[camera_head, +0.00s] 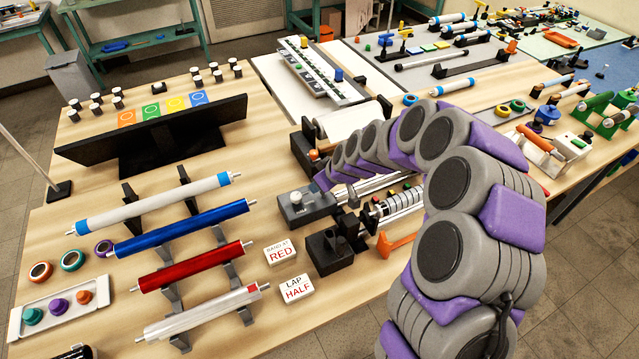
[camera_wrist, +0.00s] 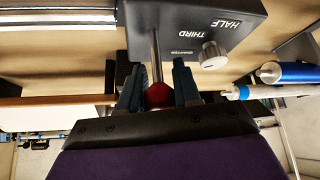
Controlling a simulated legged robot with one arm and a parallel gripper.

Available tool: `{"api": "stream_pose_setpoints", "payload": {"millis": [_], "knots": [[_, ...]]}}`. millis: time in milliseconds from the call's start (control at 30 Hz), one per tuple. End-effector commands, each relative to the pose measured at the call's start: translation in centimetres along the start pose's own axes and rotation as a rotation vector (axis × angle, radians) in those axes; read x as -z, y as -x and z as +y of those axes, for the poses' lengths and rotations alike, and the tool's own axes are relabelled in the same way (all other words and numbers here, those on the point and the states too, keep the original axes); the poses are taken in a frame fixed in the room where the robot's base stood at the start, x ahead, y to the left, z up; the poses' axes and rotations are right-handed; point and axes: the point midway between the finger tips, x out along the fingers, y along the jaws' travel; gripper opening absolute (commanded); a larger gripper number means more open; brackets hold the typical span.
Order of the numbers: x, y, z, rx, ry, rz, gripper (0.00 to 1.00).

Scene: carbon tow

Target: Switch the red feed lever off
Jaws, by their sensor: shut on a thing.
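The red feed lever (camera_wrist: 158,95) shows in the wrist view as a red knob on a metal rod. The rod meets a dark grey box (camera_wrist: 205,22) marked HALF, THIRD and QUARTER, with a silver knob on its face. My gripper (camera_wrist: 159,84) has its two dark fingers on either side of the red knob and is shut on it. In the head view the grey box (camera_head: 305,207) stands near the middle of the bench. There my arm hides the lever, and my fingers cannot be made out.
Several rollers lie on racks at the left, including a blue one (camera_head: 182,227) and a red one (camera_head: 195,267). Two cards, RED (camera_head: 280,252) and HALF (camera_head: 297,289), lie before the box. A black block (camera_head: 329,250) and an orange-handled tool (camera_head: 394,243) stand close by.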

Motion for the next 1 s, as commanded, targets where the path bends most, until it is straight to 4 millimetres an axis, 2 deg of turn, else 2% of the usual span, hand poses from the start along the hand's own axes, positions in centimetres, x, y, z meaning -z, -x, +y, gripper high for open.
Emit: {"api": "stream_pose_setpoints", "payload": {"millis": [200, 233, 433, 767, 867, 1000], "knots": [[-0.3, -0.1, -0.1, 0.005, -0.001, -0.006, 0.00], [-0.3, -0.1, -0.1, 0.005, -0.001, -0.006, 0.33], [-0.2, -0.1, -0.1, 0.004, -0.001, -0.005, 0.53], [0.0, 0.2, -0.1, 0.002, -0.001, -0.004, 0.54], [0.0, 1.3, -0.1, 0.002, -0.002, -0.004, 0.54], [0.1, 4.0, -0.1, 0.000, -0.001, -0.002, 0.54]]}}
